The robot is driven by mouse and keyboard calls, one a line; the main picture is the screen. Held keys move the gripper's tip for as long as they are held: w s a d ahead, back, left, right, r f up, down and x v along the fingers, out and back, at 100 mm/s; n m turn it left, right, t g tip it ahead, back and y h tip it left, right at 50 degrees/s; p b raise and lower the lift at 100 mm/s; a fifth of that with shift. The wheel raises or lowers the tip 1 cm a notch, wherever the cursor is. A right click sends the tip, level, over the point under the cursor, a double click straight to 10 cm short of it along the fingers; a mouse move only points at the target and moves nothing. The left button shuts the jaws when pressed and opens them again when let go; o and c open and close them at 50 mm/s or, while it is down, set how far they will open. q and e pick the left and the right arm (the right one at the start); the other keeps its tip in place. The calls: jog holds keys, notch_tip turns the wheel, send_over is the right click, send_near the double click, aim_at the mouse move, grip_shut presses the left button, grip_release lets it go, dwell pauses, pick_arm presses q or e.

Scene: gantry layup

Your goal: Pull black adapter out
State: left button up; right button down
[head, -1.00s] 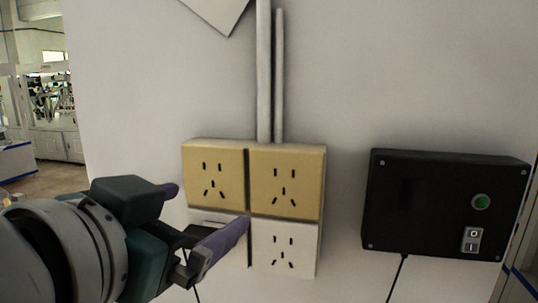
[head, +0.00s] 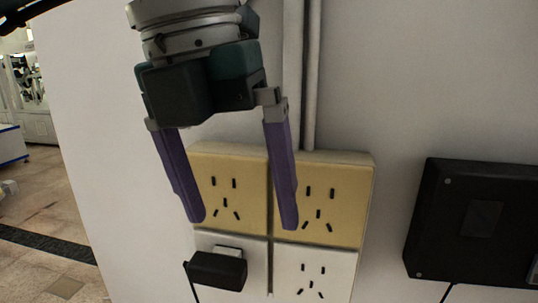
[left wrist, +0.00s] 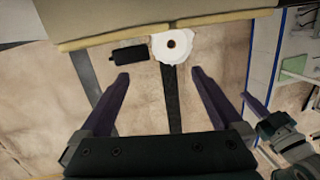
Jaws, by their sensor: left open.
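The black adapter (head: 217,270) sits in the lower-left white socket of the wall outlet block, with a thin cable hanging from its left side. In the left wrist view a black block that looks like the adapter (left wrist: 129,55) shows beyond the left finger. My left gripper (head: 243,224) is open and empty. It points down in front of the yellow upper sockets, with its purple fingertips above the adapter and apart from it.
The outlet block has two yellow sockets (head: 318,190) above and a bare white socket (head: 311,273) at lower right. Conduits (head: 312,80) run up from it. A black control box (head: 475,222) is on the wall at right. A white round object (left wrist: 173,60) shows in the wrist view.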

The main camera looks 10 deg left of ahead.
aim_at(207, 268)
pick_arm(q)
jog(key=shift+n+y, duration=0.4)
jog(key=shift+y, duration=0.5)
jog(key=w+a+f+b, duration=0.1)
jog(key=f, duration=0.2)
jog(key=w+a+f+b, duration=0.1)
jog(key=f+b, duration=0.1)
jog(key=f, duration=0.1)
jog(key=a+f+b, duration=0.1)
jog(key=f+b, duration=0.1)
jog(key=f, duration=0.1)
jog(key=shift+w+a, duration=0.25)
jog(key=shift+w, duration=0.15)
jog(key=c, duration=1.4)
jog(key=shift+c, duration=0.2)
jog(key=shift+s, duration=0.4)
jog(key=shift+s, duration=0.35)
jog(key=shift+s, duration=0.55)
